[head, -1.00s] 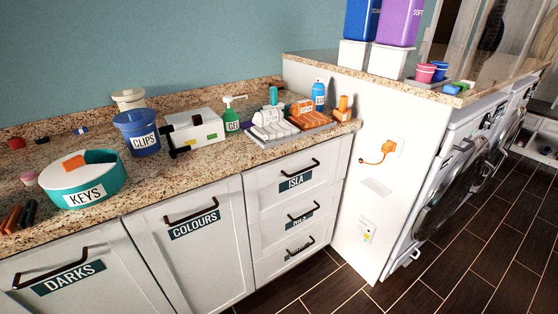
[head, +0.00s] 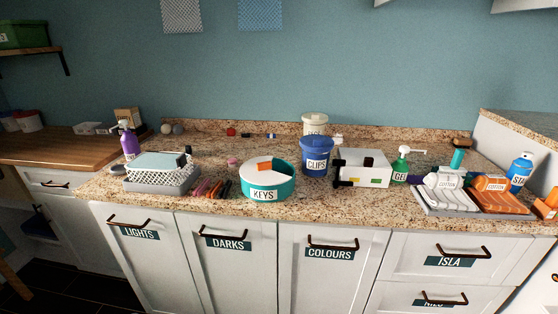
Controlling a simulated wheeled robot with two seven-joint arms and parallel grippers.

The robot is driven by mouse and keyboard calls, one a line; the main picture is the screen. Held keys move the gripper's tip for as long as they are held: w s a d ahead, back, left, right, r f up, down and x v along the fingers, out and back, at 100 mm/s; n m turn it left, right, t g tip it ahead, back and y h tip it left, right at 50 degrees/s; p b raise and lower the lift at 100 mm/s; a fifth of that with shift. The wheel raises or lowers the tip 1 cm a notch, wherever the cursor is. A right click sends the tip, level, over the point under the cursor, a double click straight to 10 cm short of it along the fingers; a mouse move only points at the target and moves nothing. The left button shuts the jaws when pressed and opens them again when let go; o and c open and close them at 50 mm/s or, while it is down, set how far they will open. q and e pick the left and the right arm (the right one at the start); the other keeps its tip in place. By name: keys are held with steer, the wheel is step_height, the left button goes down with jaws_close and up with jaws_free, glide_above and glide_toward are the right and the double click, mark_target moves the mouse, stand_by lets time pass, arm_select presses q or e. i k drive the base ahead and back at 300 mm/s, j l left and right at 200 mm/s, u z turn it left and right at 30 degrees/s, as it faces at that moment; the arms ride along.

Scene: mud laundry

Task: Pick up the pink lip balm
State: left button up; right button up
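A small pink object (head: 233,161), which may be the lip balm, lies on the granite counter (head: 285,211), left of and behind the teal-and-white KEYS tub (head: 267,186). It is too small to make out its exact shape. Bare counter surrounds it. Neither of my grippers is in the head view.
A white mesh basket (head: 160,176) and several dark and coloured sticks (head: 212,188) are left of the tub. The blue CLIPS bucket (head: 317,156) and a white box (head: 362,168) stand to its right. Small items, including a red one (head: 231,132), lie along the back.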

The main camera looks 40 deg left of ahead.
mark_target(232, 162)
steer(key=u, duration=1.65)
